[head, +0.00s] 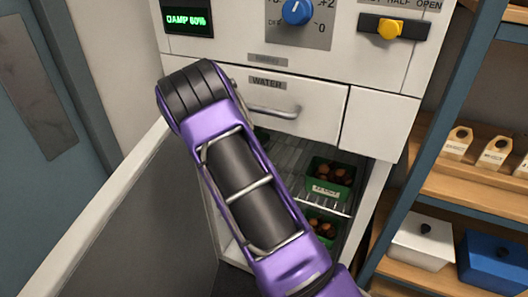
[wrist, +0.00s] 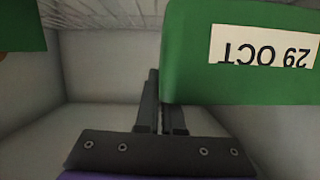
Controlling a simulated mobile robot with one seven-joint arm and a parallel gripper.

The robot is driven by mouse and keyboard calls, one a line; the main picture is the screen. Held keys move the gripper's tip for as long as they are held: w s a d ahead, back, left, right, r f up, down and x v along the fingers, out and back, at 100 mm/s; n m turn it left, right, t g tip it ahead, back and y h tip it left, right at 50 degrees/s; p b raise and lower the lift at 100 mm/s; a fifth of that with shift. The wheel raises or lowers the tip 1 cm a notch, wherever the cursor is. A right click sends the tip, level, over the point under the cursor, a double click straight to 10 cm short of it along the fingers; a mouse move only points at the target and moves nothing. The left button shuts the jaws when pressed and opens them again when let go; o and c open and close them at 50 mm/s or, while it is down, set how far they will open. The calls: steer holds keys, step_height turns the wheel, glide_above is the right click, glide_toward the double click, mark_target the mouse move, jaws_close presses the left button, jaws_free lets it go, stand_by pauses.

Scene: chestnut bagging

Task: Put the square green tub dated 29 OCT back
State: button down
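The green tub labelled 29 OCT (wrist: 190,75) fills the upper right of the wrist view, its label upside down there. My gripper (wrist: 163,108) is at the tub's side wall at the picture's left. One finger shows outside the wall; the other runs behind the front face, so the fingers appear shut on the wall. In the head view my arm hides the gripper. A green tub (head: 342,181) with dark chestnuts and a pale label stands on a wire shelf in the open cabinet. Another filled green tub (head: 326,226) is below it. A green piece (head: 262,134) shows beside my arm.
Another green tub edge (wrist: 20,25) is at the wrist view's upper left. The cabinet door (head: 125,215) stands open at left. The WATER drawer (head: 300,108) is above the opening. At right a shelf unit holds a white box (head: 420,243) and a blue box (head: 492,262).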

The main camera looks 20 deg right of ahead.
steer(key=shift+f, duration=1.75)
steer(key=shift+b, duration=0.3)
steer(key=shift+f, duration=0.25)
steer(key=c, duration=1.1)
jaws_free()
steer(key=shift+r, duration=0.1)
steer(key=shift+o, duration=0.2)
steer(key=shift+r, duration=0.3)
steer(key=p+v, duration=0.1)
steer(key=v, duration=1.1)
